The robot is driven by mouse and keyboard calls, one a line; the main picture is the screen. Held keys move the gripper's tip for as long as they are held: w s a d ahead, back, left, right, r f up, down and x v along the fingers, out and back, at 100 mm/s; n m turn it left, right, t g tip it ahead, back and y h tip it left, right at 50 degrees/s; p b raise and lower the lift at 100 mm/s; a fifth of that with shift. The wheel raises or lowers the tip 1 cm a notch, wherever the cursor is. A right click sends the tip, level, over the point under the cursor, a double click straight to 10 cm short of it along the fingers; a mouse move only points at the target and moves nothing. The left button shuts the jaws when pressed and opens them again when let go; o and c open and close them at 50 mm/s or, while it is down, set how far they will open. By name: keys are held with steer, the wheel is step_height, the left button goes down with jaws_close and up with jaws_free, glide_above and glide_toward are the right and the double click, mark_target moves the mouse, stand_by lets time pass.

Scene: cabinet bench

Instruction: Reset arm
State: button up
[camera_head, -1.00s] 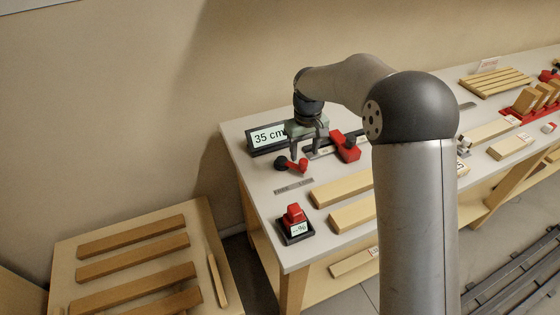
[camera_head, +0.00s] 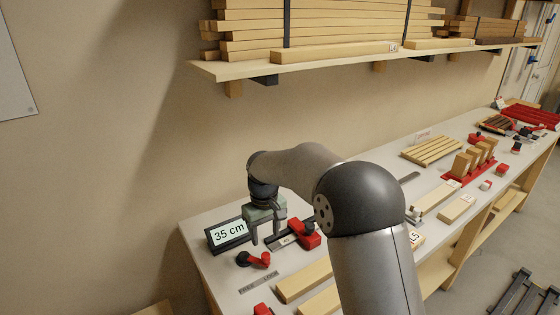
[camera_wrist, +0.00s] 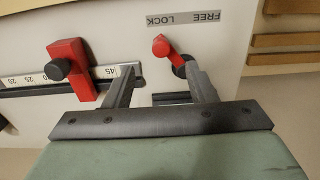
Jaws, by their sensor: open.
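My gripper (camera_head: 267,240) is open and empty over the left end of the bench. Its two fingers also show apart in the wrist view (camera_wrist: 160,85). A red lever with a dark pivot (camera_head: 256,260) sits just left of the fingers on the bench. A red slider block with a dark knob (camera_wrist: 72,70) stands on a scale rail near 45, left of the fingers. My gripper does not visibly grip anything.
A display reading "35 cm" (camera_head: 228,234) stands behind the lever. Wooden boards (camera_head: 305,280) lie on the bench in front. A shelf (camera_head: 300,65) with stacked timber hangs on the wall above. A slatted wooden piece (camera_head: 433,149) and red holder (camera_head: 470,170) lie farther right.

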steer(key=s+d+r+m, duration=0.2)
steer(key=s+d+r, duration=0.2)
steer(key=s+d, duration=0.4)
steer(key=s+d+r+m, duration=0.2)
steer(key=s+d+r, duration=0.3)
steer(key=d, duration=0.4)
steer(key=s+d+f+m, duration=0.2)
steer(key=s+d, duration=0.2)
steer(key=s, duration=0.5)
steer(key=s+d+f+m+t, duration=0.1)
steer(key=s+d+f, duration=0.1)
steer(key=s, duration=0.7)
steer(key=shift+d+m, duration=0.4)
steer(key=shift+d, duration=0.45)
